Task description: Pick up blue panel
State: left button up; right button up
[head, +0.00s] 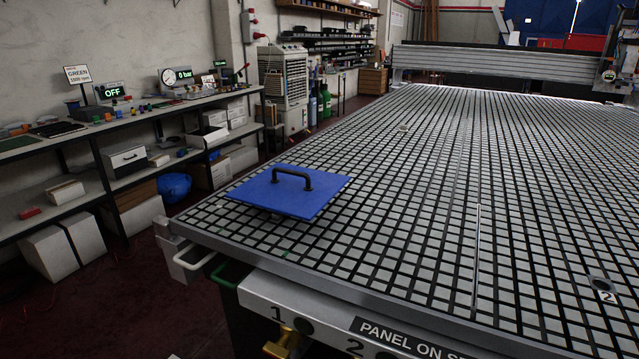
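The blue panel (270,196) is a flat square plate near the front left corner of the grid table (440,190). A dark arched handle (307,180) stands up from its top face. The panel seems to rest on, or just above, the grid, with a dark shadow under its front edge. Neither of my grippers shows in the head view, and nothing is touching the panel or its handle.
A metal beam (497,62) spans the table's far end. A hole marked 2 (602,284) is at the right. Numbered controls line the front panel (330,318). Shelves (130,115) with boxes stand at the left. The grid around the blue panel is mostly clear.

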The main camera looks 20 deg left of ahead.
aim_at(298, 193)
jog(key=j+z, duration=0.1)
jog(key=z, duration=0.35)
jog(key=j+z, duration=0.25)
jog(key=j, duration=0.5)
jog(key=j+z, duration=0.3)
jog(key=j, duration=0.45)
jog(key=k+j+z, duration=0.1)
jog(key=j+z, duration=0.15)
jog(key=j, duration=0.5)
